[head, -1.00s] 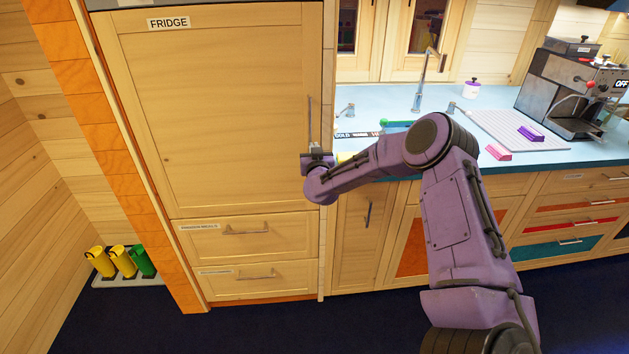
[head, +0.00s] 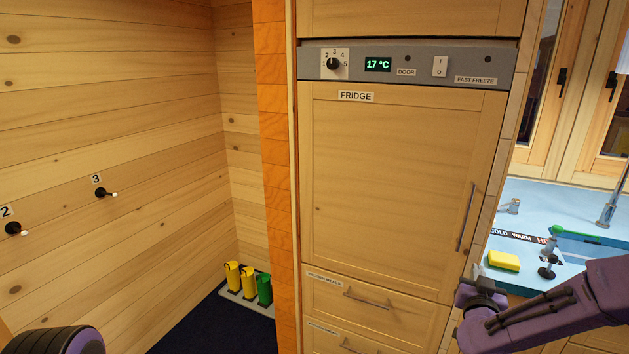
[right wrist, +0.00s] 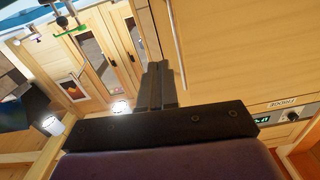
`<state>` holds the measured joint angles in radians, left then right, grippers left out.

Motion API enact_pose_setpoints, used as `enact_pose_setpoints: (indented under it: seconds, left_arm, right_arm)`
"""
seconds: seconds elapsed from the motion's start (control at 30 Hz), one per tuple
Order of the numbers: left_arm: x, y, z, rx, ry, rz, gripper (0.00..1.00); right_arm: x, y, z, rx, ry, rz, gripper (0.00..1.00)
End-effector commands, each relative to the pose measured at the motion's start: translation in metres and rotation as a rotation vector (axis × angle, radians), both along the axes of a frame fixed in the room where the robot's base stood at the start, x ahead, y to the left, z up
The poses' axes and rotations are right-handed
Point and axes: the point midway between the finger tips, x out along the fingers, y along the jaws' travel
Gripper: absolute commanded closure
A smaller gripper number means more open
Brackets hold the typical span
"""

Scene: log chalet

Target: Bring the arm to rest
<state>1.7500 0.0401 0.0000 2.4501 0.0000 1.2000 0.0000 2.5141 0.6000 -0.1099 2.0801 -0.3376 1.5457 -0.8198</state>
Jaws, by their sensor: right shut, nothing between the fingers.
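My right arm (head: 565,308) comes in from the lower right in the head view. Its gripper (head: 482,273) is in front of the fridge's right edge, below the lower end of the upright door handle (head: 466,217). In the right wrist view its two fingers (right wrist: 157,84) are together with nothing between them, and the handle (right wrist: 177,45) passes close by, apart from the fingertips in the picture. The fridge door (head: 390,190) is shut. My left gripper is not in view; a dark rounded part of my own body shows at the bottom left.
Drawers (head: 368,305) below the fridge door are shut. Yellow and green boots (head: 248,282) stand by the left wall, which has pegs (head: 105,193).

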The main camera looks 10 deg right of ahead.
Motion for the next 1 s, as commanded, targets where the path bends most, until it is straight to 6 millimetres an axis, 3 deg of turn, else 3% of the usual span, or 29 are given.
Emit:
enact_pose_setpoints:
  seconds: [0.07, 0.17, 0.2, 0.27, 0.4, 0.5, 0.6, 0.7, 0.8, 1.0]
  left_arm:
    - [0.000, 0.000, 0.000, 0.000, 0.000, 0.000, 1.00]
    - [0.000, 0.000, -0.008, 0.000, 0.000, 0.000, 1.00]
    - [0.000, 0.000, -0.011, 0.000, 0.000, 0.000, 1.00]
    - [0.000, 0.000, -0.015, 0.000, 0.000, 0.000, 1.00]
    - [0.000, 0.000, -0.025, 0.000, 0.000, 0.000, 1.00]
    - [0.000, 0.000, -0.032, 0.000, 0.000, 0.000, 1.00]
    - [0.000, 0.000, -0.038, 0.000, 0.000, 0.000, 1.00]
    - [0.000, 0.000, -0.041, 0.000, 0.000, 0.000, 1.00]
    - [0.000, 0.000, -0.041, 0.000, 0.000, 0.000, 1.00]
    - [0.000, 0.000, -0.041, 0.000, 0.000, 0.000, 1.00]
  right_arm:
    - [-0.006, 0.011, -0.018, 0.165, -0.016, 0.013, 1.00]
    - [-0.034, 0.057, -0.090, 0.391, 0.100, 0.043, 1.00]
    - [-0.051, 0.072, -0.121, 0.450, 0.165, 0.043, 1.00]
    - [-0.079, 0.093, -0.165, 0.519, 0.269, 0.032, 1.00]
    - [-0.166, 0.130, -0.254, 0.608, 0.537, -0.013, 1.00]
    - [-0.235, 0.148, -0.301, 0.611, 0.733, -0.042, 1.00]
    - [-0.293, 0.160, -0.331, 0.574, 0.903, -0.039, 1.00]
    - [-0.328, 0.165, -0.348, 0.548, 1.002, -0.026, 1.00]
    - [-0.342, 0.166, -0.354, 0.542, 1.039, -0.027, 1.00]
    - [-0.343, 0.166, -0.354, 0.543, 1.040, -0.028, 1.00]
